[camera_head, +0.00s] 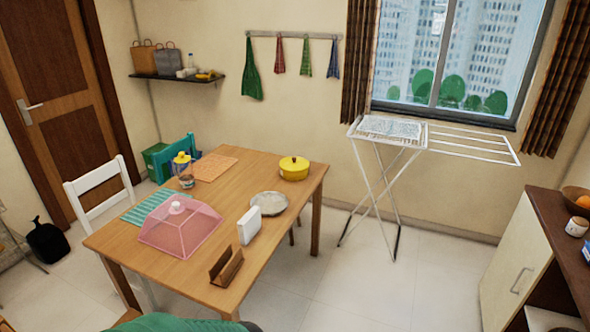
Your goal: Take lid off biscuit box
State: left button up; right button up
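No box labelled as a biscuit box shows, and I cannot tell for sure which thing it is. A round yellow container (293,169) with a yellow lid and a small knob stands at the table's far right corner, its lid on. A jar with a yellow top (181,160) stands near the table's far left edge. The wooden table (245,185) carries both. Neither of my grippers is in view.
On the table are a pink mesh food cover (180,228), a plate (268,203), a white upright block (249,225) and a brown holder (226,267). A white chair (103,195) stands left, a drying rack (385,165) behind right. Floor right of the table is clear.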

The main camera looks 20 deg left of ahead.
aim_at(289, 163)
jog(key=i+j, duration=0.2)
jog(key=i, duration=0.4)
jog(key=i+j, duration=0.15)
jog(key=i, duration=0.45)
jog(key=i+j+u, duration=0.1)
jog(key=i, duration=0.5)
jog(key=i+j, duration=0.25)
jog(key=i, duration=0.35)
